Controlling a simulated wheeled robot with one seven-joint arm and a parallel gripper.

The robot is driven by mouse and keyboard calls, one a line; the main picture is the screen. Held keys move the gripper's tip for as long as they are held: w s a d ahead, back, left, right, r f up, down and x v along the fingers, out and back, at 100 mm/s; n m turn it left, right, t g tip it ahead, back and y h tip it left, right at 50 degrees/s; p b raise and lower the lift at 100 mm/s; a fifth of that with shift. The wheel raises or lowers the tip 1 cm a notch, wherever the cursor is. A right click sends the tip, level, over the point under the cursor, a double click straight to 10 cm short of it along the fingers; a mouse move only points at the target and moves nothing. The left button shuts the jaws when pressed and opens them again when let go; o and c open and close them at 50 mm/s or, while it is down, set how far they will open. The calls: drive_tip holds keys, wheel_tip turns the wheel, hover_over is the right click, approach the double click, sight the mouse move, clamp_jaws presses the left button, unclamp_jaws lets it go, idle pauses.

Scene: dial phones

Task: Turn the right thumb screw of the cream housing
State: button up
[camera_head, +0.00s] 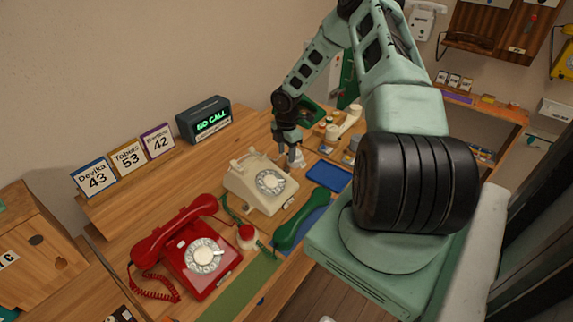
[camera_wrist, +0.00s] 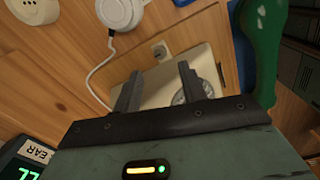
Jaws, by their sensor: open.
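The cream housing (camera_head: 262,190) of a dial phone stands on the wooden desk, its dial facing up. In the wrist view the cream housing (camera_wrist: 155,97) lies beyond and partly behind my fingers, with part of its dial showing. My gripper (camera_head: 296,160) is at the back right of the housing. In the wrist view my gripper (camera_wrist: 159,71) has its two fingers apart, with nothing seen held between them. A small light fitting with a dark centre (camera_wrist: 160,50) shows past the fingertips; I cannot tell if it is the right thumb screw. Contact is unclear.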

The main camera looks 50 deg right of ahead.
sight(286, 169)
wheel_tip(286, 169, down, 7)
drive_tip(key=shift+f+p, duration=0.1)
drive_tip(key=shift+p, duration=0.6)
clamp_jaws()
